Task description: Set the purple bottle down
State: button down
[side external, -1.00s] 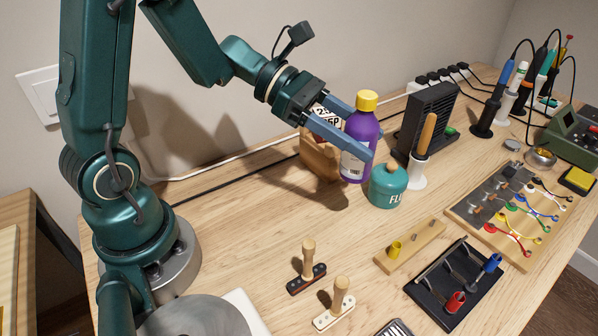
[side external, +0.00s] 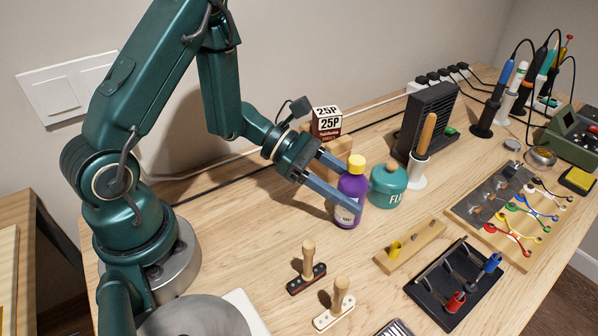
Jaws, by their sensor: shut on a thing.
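The purple bottle (side external: 349,190) with a yellow cap and a pale label is upright near the middle of the table, just left of the teal flux container (side external: 388,186). My gripper (side external: 345,193) comes in from the left with its blue fingers around the bottle's body and is shut on it. The bottle's base looks at or very near the table top; I cannot tell for certain whether it touches. Part of the bottle's side is hidden by the near finger.
A 25P box (side external: 326,122) sits on a wooden block behind the gripper. A black fan unit (side external: 428,120) and a wooden-handled tool in a white stand (side external: 420,160) are to the right. Wooden-handled stamps (side external: 307,268) stand in front. The wooden table (side external: 260,235) left of the bottle is clear.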

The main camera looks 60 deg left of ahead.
jog(key=shift+f, duration=0.2)
jog(key=shift+f, duration=0.1)
jog(key=shift+c, duration=1)
grip_release()
